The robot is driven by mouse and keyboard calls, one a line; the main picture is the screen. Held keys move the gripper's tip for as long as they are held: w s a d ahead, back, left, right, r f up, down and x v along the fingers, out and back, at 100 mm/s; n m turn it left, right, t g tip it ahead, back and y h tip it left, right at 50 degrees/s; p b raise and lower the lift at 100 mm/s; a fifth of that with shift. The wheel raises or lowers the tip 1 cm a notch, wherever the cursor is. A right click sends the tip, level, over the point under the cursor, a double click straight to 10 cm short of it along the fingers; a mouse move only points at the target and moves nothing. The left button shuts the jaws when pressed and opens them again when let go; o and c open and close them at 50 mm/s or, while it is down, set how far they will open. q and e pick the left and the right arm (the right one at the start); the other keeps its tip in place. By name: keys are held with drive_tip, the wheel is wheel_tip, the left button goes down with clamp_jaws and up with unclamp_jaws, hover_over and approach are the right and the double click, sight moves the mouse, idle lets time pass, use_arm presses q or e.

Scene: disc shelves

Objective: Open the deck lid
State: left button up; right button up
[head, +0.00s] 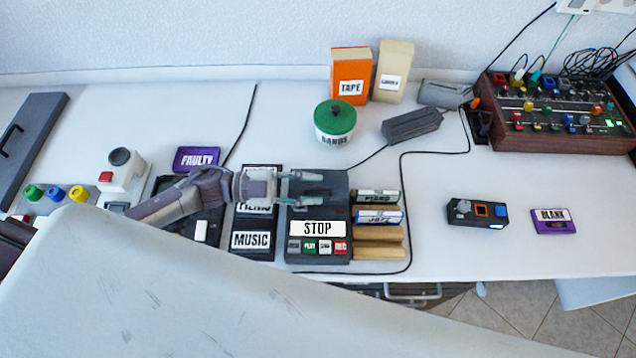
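The deck (340,255) is a dark box at the middle of the table in the head view. It has a white STOP label (317,228) and a row of small labelled buttons (318,246) along its front. Its dark upper part, where the lid seems to be, lies partly under my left gripper (318,188). The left gripper reaches in from the left, with its two fingers apart and nothing seen between them. I cannot tell whether it touches the deck or whether the lid is raised. My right gripper is not in view.
Left of the deck are a MUSIC box (251,240) and a purple FAULTY cassette (196,159). Cassettes and wooden slats (378,252) stand close on its right. Behind are a green-lidded tin (335,118) and a power brick (412,125). A black cable crosses the table. Free room lies further right.

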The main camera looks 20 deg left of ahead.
use_arm(q)
drive_tip(key=shift+x, duration=0.8)
drive_tip(key=shift+d, duration=0.1)
drive_tip(key=shift+c, duration=0.3)
drive_tip(key=c, duration=0.5)
clamp_jaws()
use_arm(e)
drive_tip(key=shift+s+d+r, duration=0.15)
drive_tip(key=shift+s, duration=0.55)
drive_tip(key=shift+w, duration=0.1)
